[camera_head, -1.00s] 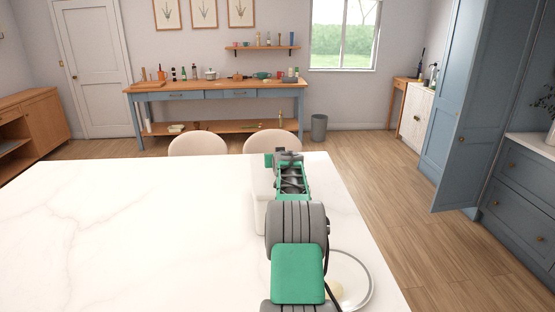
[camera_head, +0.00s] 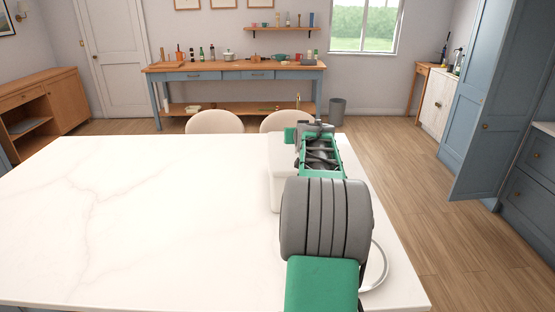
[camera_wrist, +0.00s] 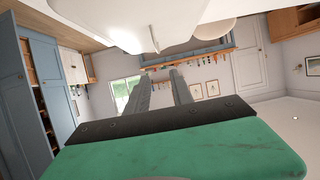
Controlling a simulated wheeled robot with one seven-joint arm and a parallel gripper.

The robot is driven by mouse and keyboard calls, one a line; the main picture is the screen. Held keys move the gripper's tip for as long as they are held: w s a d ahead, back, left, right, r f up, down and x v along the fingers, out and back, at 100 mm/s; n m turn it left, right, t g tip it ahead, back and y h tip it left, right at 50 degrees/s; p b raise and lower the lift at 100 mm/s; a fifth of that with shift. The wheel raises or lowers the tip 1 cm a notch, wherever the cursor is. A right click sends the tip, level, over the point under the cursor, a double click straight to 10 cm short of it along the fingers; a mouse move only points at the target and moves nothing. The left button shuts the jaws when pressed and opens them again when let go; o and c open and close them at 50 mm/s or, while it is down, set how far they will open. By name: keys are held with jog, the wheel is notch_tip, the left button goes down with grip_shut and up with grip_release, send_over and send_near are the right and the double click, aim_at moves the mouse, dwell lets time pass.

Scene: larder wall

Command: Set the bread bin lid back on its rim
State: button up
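A white box-shaped body, seemingly the bread bin (camera_head: 278,180), stands on the white marble table (camera_head: 150,210), mostly hidden behind my arm in the head view. My gripper (camera_head: 312,128) is over or beside its far end; the exact gap cannot be told. In the wrist view, my gripper (camera_wrist: 162,76) has its two grey fingers apart with nothing seen between them. A white surface (camera_wrist: 135,22) lies close at the top of that view; whether it is bin, lid or table is unclear. No lid can be clearly made out.
A round pale-rimmed dish or disc (camera_head: 379,268) lies right of my arm, largely covered by it. Two chairs (camera_head: 214,122) stand beyond the table's far edge. The left of the table is clear. A blue cupboard door (camera_head: 480,130) stands at the right.

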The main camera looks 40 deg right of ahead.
jog(key=s+a+f+n+g+y, duration=0.1)
jog(key=a+f+n+y, duration=0.15)
jog(key=a, duration=1.15)
jog(key=s+a+f+n+g+y, duration=0.1)
jog(key=a+y, duration=0.2)
jog(key=a, duration=1.2)
jog(key=s+a+f+n+g+y, duration=0.1)
jog(key=s+a+f, duration=0.4)
jog(key=s+a, duration=0.5)
jog(key=s+a+f+n+g+y, duration=0.1)
jog(key=s+a+f+n+g, duration=0.2)
jog(key=s+a+f, duration=0.3)
jog(key=s+a, duration=0.5)
jog(key=shift+s+g+y, duration=0.25)
jog(key=shift+g+y, duration=0.1)
jog(key=shift+g, duration=0.05)
